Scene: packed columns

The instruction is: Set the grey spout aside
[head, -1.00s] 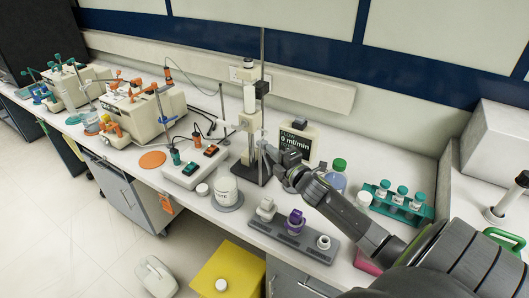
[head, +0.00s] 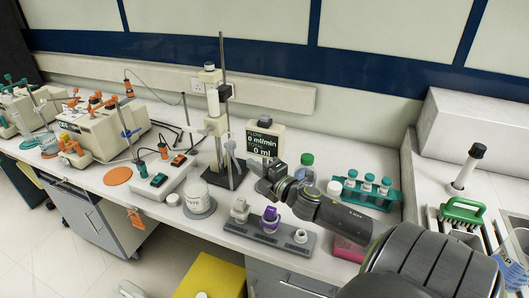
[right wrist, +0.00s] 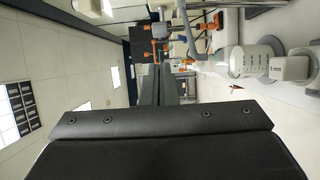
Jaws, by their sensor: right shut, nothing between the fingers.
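The grey spout (head: 240,210) stands in the left place of a dark grey holder (head: 255,238) on the bench, beside a purple spout (head: 270,220) and a small white ring-shaped piece (head: 300,236). My right gripper (head: 238,160) is shut and empty. In the head view it shows above and behind the grey spout, near the column stand (head: 224,175), apart from the spout. My left gripper is not in view.
A white beaker (head: 199,198) stands left of the holder. A teal rack of vials (head: 367,190) is to the right. Bare bench shows in front of the beaker.

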